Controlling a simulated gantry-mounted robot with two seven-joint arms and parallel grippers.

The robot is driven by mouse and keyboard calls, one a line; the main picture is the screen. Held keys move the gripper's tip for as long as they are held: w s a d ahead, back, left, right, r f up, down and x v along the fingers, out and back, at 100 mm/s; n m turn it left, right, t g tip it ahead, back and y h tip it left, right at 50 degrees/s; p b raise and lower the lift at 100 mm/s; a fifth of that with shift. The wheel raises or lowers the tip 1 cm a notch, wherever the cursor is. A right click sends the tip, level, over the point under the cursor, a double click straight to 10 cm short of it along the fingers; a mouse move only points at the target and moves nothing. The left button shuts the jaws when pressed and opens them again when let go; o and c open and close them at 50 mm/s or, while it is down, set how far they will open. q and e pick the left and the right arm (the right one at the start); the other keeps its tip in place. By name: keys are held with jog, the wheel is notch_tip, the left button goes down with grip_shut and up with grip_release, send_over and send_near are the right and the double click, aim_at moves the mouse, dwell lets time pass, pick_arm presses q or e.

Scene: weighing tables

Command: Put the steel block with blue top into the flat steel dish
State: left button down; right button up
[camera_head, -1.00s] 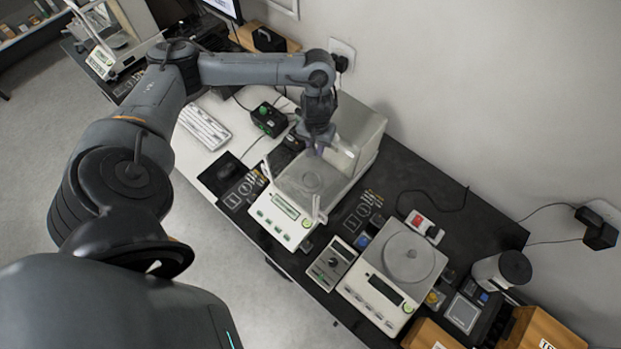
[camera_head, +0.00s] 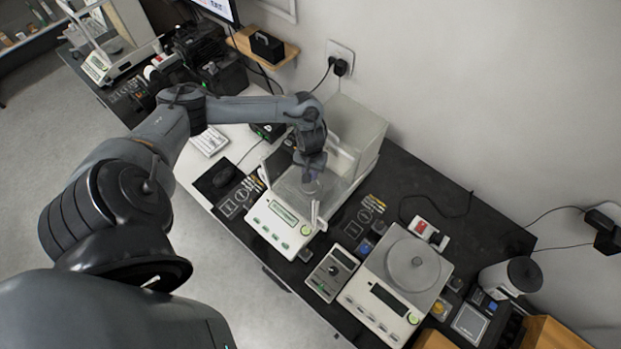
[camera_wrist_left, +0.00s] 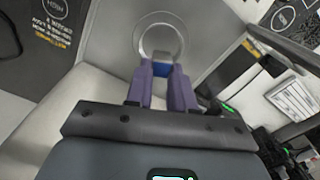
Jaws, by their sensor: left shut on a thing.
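My left gripper (camera_head: 312,170) reaches down inside the glass-walled balance (camera_head: 283,218). In the left wrist view its two purple fingers (camera_wrist_left: 162,90) are shut on the steel block with blue top (camera_wrist_left: 161,69). The fingers cover part of the block, with its blue and a grey part showing between their tips. The flat steel dish (camera_wrist_left: 139,40) is a round, shiny, rimmed shape just beyond the fingertips, on the balance's grey floor. I cannot tell whether the block touches it. In the head view the dish is partly hidden under the gripper. My right gripper is not in view.
Glass walls (camera_head: 360,130) stand close around my left gripper. A second balance with a round pan (camera_head: 415,262) stands to the right, with a small control box (camera_head: 332,272) between.

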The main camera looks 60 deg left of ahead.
pick_arm(q)
jog(key=shift+f+b, duration=0.3)
jog(key=shift+f, duration=1.95)
jog(key=shift+f, duration=0.1)
jog(key=c, duration=1)
grip_release()
jog(key=shift+f, duration=0.1)
notch_tip(320, 180, up, 12)
jog(key=shift+r+p, duration=0.2)
jog(key=shift+p, duration=0.55)
